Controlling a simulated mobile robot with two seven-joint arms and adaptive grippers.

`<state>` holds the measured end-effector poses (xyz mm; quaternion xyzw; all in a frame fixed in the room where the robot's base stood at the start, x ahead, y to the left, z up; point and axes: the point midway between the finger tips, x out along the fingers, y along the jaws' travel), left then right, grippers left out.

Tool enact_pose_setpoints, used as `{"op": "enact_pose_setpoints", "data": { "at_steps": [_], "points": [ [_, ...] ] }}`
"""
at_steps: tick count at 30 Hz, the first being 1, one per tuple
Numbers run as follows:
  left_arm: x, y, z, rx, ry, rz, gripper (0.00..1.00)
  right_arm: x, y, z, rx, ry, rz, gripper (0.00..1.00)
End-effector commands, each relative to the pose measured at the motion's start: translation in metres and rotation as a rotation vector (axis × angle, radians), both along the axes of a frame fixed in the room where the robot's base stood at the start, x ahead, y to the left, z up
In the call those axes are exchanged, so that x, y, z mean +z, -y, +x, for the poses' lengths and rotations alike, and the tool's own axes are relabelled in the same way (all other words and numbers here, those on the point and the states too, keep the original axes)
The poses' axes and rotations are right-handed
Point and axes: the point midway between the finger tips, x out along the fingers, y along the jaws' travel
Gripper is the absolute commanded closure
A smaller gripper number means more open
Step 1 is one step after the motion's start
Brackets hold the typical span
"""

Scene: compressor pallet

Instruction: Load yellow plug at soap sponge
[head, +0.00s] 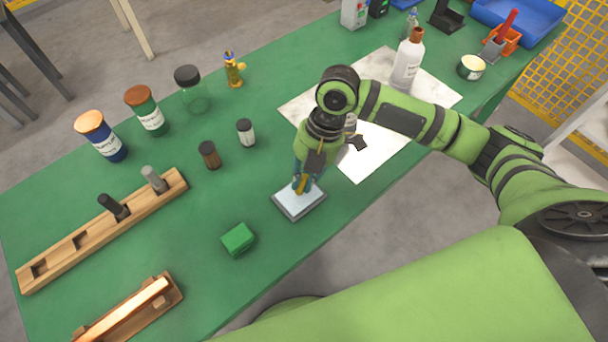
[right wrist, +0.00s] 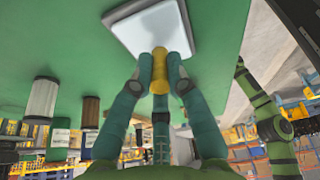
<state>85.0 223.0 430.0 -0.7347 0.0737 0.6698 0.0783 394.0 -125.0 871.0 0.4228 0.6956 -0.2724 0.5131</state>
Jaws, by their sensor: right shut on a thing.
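The yellow plug (head: 301,184) is a small cylinder between the fingers of my right gripper (head: 304,183). In the right wrist view the teal fingers are shut on the plug (right wrist: 160,72), which is partly hidden by them. The plug's far end is at or just above a pale square pad with a grey rim (head: 299,203); I cannot tell whether it touches. A green block (head: 237,239), which looks like the sponge, lies on the table to the left of the pad, apart from the gripper. My left gripper is not in view.
A wooden rack (head: 80,243) holds a black and a grey peg. A second wooden holder (head: 130,312) is at the front left. Jars, including a brown-capped one (head: 209,155), stand behind. A white sheet (head: 372,150) with a bottle (head: 408,60) lies to the right. Green table (head: 200,205) is bare around the block.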

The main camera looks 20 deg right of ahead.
Motion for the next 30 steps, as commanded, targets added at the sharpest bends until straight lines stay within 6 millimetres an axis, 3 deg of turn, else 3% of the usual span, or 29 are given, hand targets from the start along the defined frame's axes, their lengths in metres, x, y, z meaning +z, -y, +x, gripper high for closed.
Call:
{"op": "enact_pose_setpoints", "data": {
  "at_steps": [30],
  "points": [
    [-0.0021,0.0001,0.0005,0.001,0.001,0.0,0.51,-0.0072,-0.0003,-0.0003,0.0,-0.001,0.0,1.0]
  ]
}}
